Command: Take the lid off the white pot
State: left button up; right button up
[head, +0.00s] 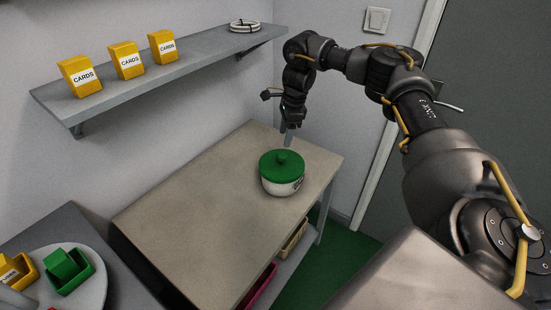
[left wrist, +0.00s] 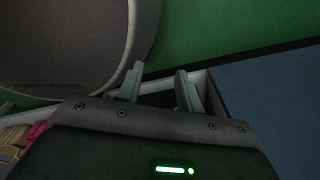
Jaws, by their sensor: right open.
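The white pot (head: 283,188) stands on the tan-topped table near its far right corner. A green lid (head: 281,163) with a round knob sits on the pot. My right gripper (head: 287,138) is open and points down, just behind and above the lid in the head view. It looks apart from the lid, though the exact gap is hard to judge. My left gripper (left wrist: 160,88) shows in the left wrist view with its two fingers apart and nothing seen between them. It does not show in the head view.
A wall shelf (head: 165,75) above the table holds yellow card boxes (head: 127,61) and a white coil (head: 244,26). A round grey-white tray (head: 92,290) with green and yellow bins (head: 68,270) is at the lower left. The tabletop (head: 205,220) left of the pot is clear.

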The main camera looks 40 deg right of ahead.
aim_at(282, 155)
notch_tip(282, 155, down, 5)
jog(key=shift+w+a+r+p, duration=0.15)
jog(key=shift+r+p, duration=0.05)
jog(key=shift+p, duration=0.3)
jog(key=shift+f, duration=0.2)
pick_arm(q)
jog(key=shift+s+r, duration=0.2)
jog(key=shift+r, duration=0.35)
pick_arm(e)
jog(key=shift+f, duration=0.1)
jog(key=f, duration=0.1)
jog(key=f+p, duration=0.1)
jog(key=f, duration=0.1)
jog(key=f+p, duration=0.1)
jog(key=shift+a+f, duration=0.2)
jog(key=shift+a, duration=0.15)
jog(key=shift+f, duration=0.25)
pick_arm(q)
jog(key=shift+s+r, duration=0.15)
jog(key=shift+r, duration=0.7)
pick_arm(e)
jog(key=shift+c, duration=0.5)
jog(key=c, duration=1)
